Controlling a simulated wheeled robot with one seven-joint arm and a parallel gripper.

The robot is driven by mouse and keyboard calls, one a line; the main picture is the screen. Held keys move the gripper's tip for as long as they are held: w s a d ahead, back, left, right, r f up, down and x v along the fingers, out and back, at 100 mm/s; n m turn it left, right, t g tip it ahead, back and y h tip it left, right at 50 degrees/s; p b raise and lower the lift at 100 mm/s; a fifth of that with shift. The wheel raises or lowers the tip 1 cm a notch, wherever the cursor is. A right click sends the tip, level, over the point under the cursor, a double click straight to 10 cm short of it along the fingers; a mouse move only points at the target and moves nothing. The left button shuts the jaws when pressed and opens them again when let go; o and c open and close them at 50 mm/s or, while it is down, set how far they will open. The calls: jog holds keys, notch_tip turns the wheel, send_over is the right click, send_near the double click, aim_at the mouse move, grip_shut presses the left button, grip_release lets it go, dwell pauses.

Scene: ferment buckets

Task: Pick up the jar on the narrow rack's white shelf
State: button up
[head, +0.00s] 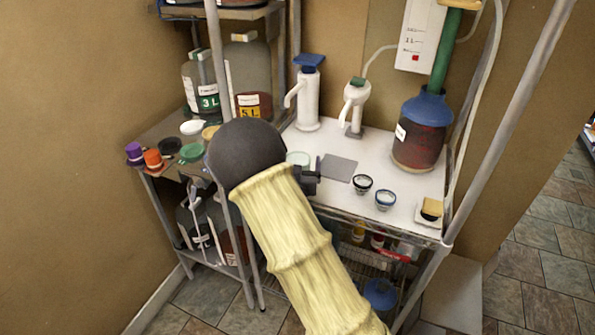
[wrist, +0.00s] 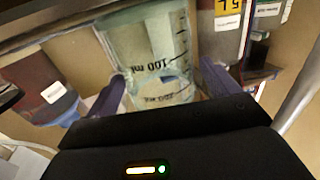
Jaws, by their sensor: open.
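A clear jar (wrist: 150,45) with dark graduation marks and "100 ml" stands out in the wrist view. My gripper (wrist: 163,76) is open there, with one purple finger to each side of the jar. I cannot tell whether either finger touches it. In the head view my gripper (head: 308,180) is low over the front left of the white shelf (head: 400,205), mostly hidden by my dark wrist. A pale green round rim (head: 298,158) shows just behind it, likely the same jar; the rest is hidden.
Two pump bottles (head: 308,100) (head: 355,105) and a blue-topped bottle of red liquid (head: 418,135) stand further back. A grey square (head: 338,167) and two small bowls (head: 363,184) (head: 385,199) lie to the right. Left are large jars (head: 250,75) and lids (head: 191,152).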

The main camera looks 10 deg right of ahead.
jog(key=shift+x, duration=0.85)
jog(key=c, duration=1.2)
jog(key=shift+r, duration=0.15)
notch_tip(320, 180, up, 10)
jog(key=shift+f, duration=0.1)
